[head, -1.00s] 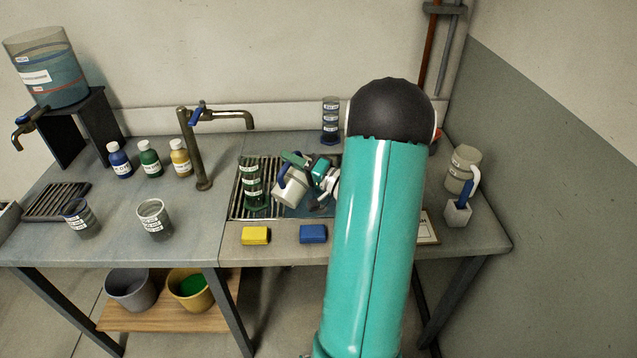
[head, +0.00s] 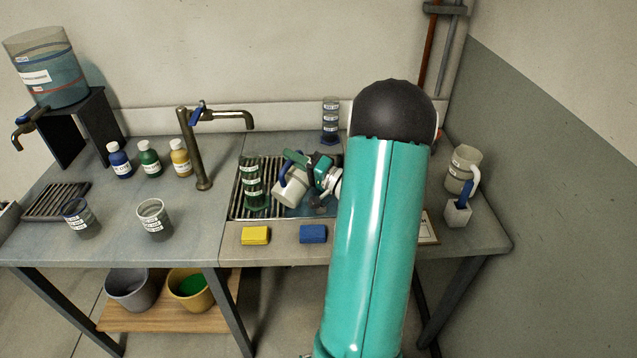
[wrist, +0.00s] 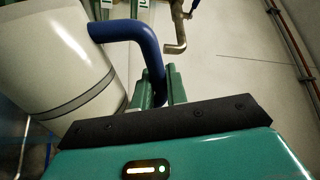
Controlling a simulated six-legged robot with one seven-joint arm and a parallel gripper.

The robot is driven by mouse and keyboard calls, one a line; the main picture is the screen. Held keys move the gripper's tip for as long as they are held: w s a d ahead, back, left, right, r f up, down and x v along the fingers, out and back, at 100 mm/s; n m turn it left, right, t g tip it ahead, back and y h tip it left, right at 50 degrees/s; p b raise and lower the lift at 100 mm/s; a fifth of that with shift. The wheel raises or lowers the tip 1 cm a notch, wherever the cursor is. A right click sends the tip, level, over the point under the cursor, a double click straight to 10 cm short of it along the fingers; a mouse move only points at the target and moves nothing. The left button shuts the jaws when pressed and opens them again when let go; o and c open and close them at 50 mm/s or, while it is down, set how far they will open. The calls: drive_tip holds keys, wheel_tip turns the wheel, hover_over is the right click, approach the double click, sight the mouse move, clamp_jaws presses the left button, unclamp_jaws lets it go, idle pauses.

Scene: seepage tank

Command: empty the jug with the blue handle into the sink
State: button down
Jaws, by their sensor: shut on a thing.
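The white jug (head: 288,193) with the blue handle (head: 290,175) is tilted over the sink (head: 306,209). My gripper (head: 307,162) is shut on the blue handle, to the right of the jug's body. In the wrist view the jug (wrist: 60,65) fills the left side, and its blue handle (wrist: 146,48) runs down between my gripper's fingers (wrist: 158,88). I cannot see the jug's contents or any stream from it. My arm hides the right part of the sink.
A green-banded cylinder (head: 252,184) stands on the drain rack just left of the jug. A brass tap (head: 203,150) is behind left. Yellow (head: 256,235) and blue (head: 313,233) sponges lie in front. A white-handled jug (head: 462,169) stands at the right.

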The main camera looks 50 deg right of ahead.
drive_tip(key=shift+d+m, duration=0.25)
drive_tip(key=shift+m, duration=0.05)
drive_tip(key=shift+d+f, duration=0.2)
drive_tip(key=shift+d, duration=0.1)
idle(0.3)
